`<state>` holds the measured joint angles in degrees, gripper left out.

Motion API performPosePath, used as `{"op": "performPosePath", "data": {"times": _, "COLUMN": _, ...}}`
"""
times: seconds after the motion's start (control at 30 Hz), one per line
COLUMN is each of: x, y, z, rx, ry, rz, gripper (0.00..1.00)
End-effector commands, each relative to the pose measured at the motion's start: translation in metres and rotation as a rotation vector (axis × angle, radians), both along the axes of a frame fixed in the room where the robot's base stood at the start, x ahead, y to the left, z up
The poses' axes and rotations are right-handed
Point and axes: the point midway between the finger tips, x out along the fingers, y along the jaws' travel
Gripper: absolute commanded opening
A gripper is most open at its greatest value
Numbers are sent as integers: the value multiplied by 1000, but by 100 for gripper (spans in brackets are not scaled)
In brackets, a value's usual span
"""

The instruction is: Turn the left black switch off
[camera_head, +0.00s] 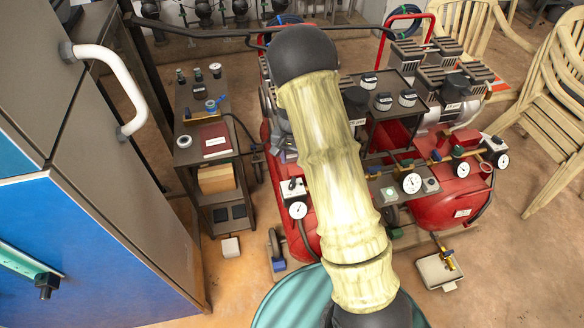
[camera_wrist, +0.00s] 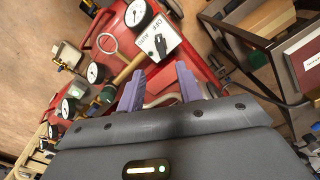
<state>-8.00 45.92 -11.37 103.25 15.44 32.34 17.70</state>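The left switch box (camera_head: 293,188) is white with a dark switch on it and sits on the left end of the red compressor, above a round gauge. In the wrist view its white face (camera_wrist: 170,32) carries "OFF" and "AUTO" lettering and a black switch (camera_wrist: 161,45). The switch's exact setting is too small to tell. My gripper (camera_wrist: 161,70) has two purple fingers, apart and with nothing gripped between them. The switch lies just beyond the fingertips, with a visible gap in the picture. In the head view my arm hides most of the gripper.
A similar white box (camera_head: 492,144) sits on the compressor's right side. A dark cart (camera_head: 190,160) with small parts stands at left, near a blue and grey cabinet (camera_head: 90,240). A teal drum (camera_head: 290,300) is in front. Chairs (camera_head: 560,110) stand at right.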

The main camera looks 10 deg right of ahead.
Motion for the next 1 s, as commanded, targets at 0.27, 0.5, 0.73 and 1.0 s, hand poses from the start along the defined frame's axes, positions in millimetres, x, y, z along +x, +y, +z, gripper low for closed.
{"op": "performPosePath", "data": {"times": 0.27, "x": 1, "y": 1, "z": 47, "rx": 0, "ry": -1, "rz": 1, "gripper": 35}}
{"op": "performPosePath", "data": {"times": 0.5, "x": 0, "y": 0, "z": 54, "rx": 1, "ry": 1, "rz": -1, "gripper": 35}}
{"op": "performPosePath", "data": {"times": 0.73, "x": 0, "y": 0, "z": 54, "rx": 1, "ry": 1, "rz": -2, "gripper": 35}}
{"op": "performPosePath", "data": {"times": 1.0, "x": -6, "y": -1, "z": 60, "rx": 3, "ry": -7, "rz": 12, "gripper": 35}}
